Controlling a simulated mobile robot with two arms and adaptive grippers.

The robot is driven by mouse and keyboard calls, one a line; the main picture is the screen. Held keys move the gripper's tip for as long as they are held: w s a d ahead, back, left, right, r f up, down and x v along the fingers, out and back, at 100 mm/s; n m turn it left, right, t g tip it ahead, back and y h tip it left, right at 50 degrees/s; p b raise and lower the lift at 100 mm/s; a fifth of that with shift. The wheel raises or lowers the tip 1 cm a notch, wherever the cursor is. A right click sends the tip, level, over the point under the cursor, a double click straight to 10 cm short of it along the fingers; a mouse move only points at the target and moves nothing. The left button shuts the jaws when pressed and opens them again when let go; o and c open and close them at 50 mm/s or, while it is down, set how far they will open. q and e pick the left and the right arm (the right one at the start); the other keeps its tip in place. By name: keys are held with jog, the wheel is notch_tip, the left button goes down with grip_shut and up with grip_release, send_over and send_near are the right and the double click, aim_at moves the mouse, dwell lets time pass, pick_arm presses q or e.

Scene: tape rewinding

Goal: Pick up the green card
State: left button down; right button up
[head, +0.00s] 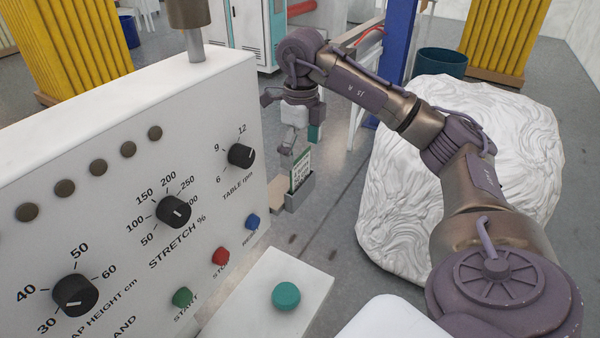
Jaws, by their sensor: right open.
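The green card (300,170) is white with printed lines and a green edge. It stands upright in a small grey holder (301,194) beside the right end of the control panel. My right gripper (299,142) is open, just above the card's top edge, pointing down. The card looks apart from the fingers, but the small gap is hard to judge. The card's lower part is hidden in the holder. My left gripper is not in view.
The white control panel (120,185) with knobs and buttons fills the left. A white box with a teal button (286,296) stands in front. A large white wrapped bundle (400,190) lies right, under my right arm. Grey floor shows between them.

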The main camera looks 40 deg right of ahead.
aim_at(301, 171)
notch_tip(301, 171, down, 4)
jog(key=shift+f+p, duration=0.1)
jog(key=shift+p, duration=0.5)
jog(key=c, duration=0.7)
jog(key=shift+c, duration=0.2)
